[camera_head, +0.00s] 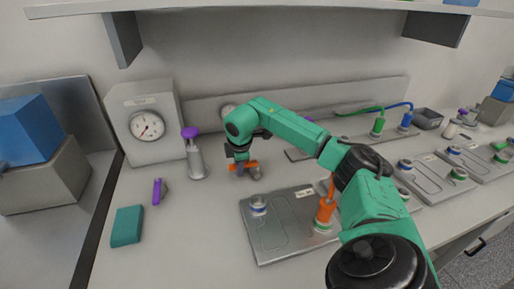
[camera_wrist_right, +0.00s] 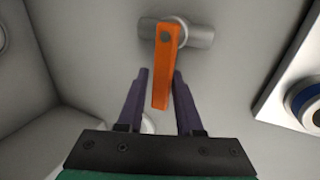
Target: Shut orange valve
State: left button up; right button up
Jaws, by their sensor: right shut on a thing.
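The orange valve handle (camera_head: 243,166) is at the back middle of the bench in the head view, on a small grey metal valve body (camera_head: 256,174). In the right wrist view the handle (camera_wrist_right: 165,60) runs from its pivot on the valve body (camera_wrist_right: 200,35) down between my fingers, crosswise to the body. My right gripper (camera_head: 240,158) reaches it from above. My left gripper is not in view.
A pressure gauge box (camera_head: 147,127) and a purple-topped cylinder (camera_head: 195,158) stand left of the valve. A metal tray (camera_head: 270,232) with an orange connector (camera_head: 325,211) lies in front. A teal block (camera_head: 127,226) is at front left. A shelf (camera_head: 290,8) hangs above.

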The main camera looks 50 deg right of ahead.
jog(key=shift+o, duration=1.1)
jog(key=shift+w+d, duration=0.1)
jog(key=p+v, duration=0.4)
jog(key=v, duration=0.4)
jog(key=shift+d, duration=0.1)
jog(key=shift+w, duration=0.1)
jog(key=shift+f, duration=0.1)
